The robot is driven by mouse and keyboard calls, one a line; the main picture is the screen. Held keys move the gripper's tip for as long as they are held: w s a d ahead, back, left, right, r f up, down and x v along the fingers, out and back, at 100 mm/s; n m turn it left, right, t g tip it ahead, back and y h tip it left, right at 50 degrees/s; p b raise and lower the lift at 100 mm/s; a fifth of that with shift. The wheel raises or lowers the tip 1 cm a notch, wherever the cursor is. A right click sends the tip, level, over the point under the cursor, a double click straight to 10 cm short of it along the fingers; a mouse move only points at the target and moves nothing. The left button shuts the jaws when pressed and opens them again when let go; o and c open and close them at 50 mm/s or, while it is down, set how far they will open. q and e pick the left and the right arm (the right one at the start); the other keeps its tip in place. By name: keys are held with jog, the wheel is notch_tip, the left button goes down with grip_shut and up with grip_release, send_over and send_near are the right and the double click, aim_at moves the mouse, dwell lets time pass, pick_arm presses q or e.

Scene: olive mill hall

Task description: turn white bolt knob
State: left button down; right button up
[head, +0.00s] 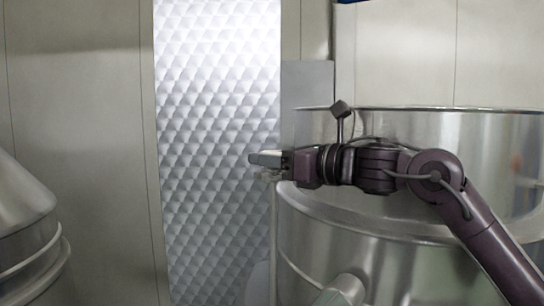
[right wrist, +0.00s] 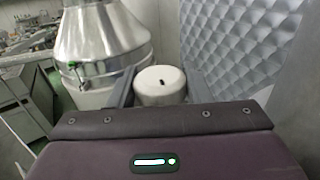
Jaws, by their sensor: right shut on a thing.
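The white bolt knob (right wrist: 160,87) is a pale round cap with a small dark mark on top. In the right wrist view it sits between the two grey fingers of my right gripper (head: 264,160), which is shut on it. In the head view my right arm reaches in from the right, its fingers pointing left in front of the quilted metal panel. There the knob is mostly hidden by the fingers; a small pale part shows just under them, above a thin upright rod. My left gripper is not in view.
A large steel vat (head: 400,235) stands beneath and behind my right arm. A quilted metal panel (head: 215,120) rises behind the fingers. A conical steel vessel (head: 22,225) stands at the far left; a similar cone (right wrist: 100,40) shows in the wrist view.

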jog(key=shift+w+a+f, duration=0.1)
jog(key=shift+f, duration=0.4)
jog(key=o, duration=0.7)
jog(key=shift+c, duration=0.2)
jog(key=o, duration=0.3)
jog(key=shift+w+r, duration=0.1)
jog(key=shift+r, duration=0.2)
jog(key=shift+r, duration=0.5)
notch_tip(320, 180, up, 11)
jog(key=b, duration=0.1)
notch_tip(320, 180, up, 8)
jog(key=p, duration=0.2)
send_over(272, 151)
jog(key=shift+w+f, duration=0.15)
jog(key=shift+w, duration=0.05)
